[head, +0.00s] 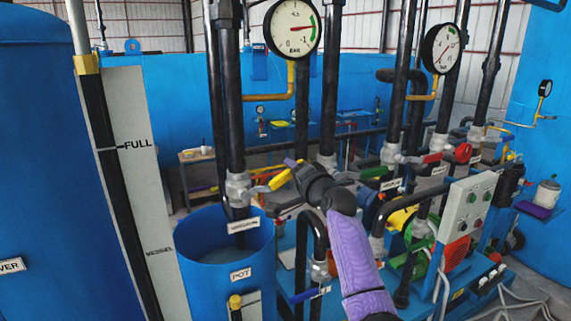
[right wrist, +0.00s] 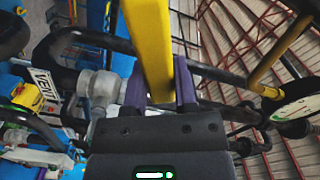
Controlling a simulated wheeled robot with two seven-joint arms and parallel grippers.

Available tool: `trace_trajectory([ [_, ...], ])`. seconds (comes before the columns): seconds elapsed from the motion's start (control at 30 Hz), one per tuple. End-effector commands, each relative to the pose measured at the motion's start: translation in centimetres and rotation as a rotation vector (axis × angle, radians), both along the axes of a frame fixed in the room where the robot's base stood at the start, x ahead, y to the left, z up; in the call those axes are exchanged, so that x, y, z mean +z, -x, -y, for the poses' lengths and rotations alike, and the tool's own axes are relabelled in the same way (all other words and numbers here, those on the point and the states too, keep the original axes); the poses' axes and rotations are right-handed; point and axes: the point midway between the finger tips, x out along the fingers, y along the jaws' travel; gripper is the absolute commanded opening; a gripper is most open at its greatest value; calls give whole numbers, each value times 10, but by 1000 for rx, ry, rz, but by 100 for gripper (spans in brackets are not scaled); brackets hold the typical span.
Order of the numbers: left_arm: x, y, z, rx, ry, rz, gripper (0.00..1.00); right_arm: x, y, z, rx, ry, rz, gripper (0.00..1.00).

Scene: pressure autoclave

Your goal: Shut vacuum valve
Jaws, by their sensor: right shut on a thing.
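The vacuum valve (head: 239,187) is a grey metal body on a black vertical pipe above the blue pot. A white label (head: 243,225) hangs below it and seems to read "VACUUM". Its yellow lever (head: 279,180) sticks out to the right, across the pipe. My right gripper (head: 291,172) is shut on the outer part of this lever. In the right wrist view the yellow lever (right wrist: 150,45) runs between the two purple fingers (right wrist: 160,88). The gripper hides the lever's end in the head view. My left gripper is not in view.
The blue pot (head: 226,255) stands below the valve. A dial gauge (head: 293,27) hangs above and a second gauge (head: 440,48) is to the right. Black pipes, other valves and a grey control box (head: 468,215) crowd the right side. A blue tank (head: 40,150) fills the left.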

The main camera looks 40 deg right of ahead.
Motion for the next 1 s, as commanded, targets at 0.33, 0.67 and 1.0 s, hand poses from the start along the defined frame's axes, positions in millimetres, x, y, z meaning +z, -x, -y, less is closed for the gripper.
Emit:
trace_trajectory([
  [0.33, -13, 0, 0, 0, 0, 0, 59, -35, 3, 12, 0, -280, 65, 0],
  [0.67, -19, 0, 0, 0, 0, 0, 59, -55, 3, 14, 0, -440, 103, 0],
  [1.0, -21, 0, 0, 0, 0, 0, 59, -61, 3, 14, 1, -492, 114, 0],
])
